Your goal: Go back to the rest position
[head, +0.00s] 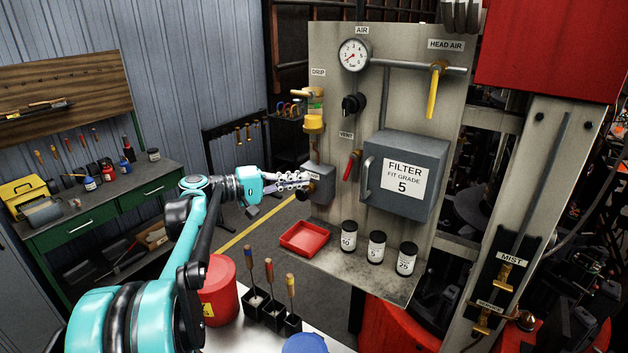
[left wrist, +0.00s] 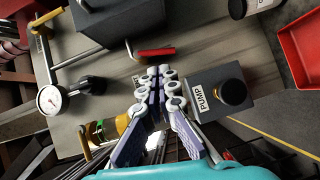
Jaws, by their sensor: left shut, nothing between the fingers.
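My left arm comes in from the lower left in the head view. My left gripper (head: 305,180) is shut and empty, in front of the panel's left edge by the grey pump box (head: 322,190). In the left wrist view the closed fingers (left wrist: 158,75) point at the panel, beside the pump box (left wrist: 200,82) with its black knob (left wrist: 233,92). I cannot tell whether the fingers touch the box. My right gripper is in neither view.
The panel (head: 420,110) carries an air gauge (head: 354,55), a yellow head air lever (head: 434,90), a red vent lever (head: 352,165) and a filter box (head: 428,170). Below are a red tray (head: 304,238) and black canisters (head: 376,247). A green workbench (head: 90,220) stands left.

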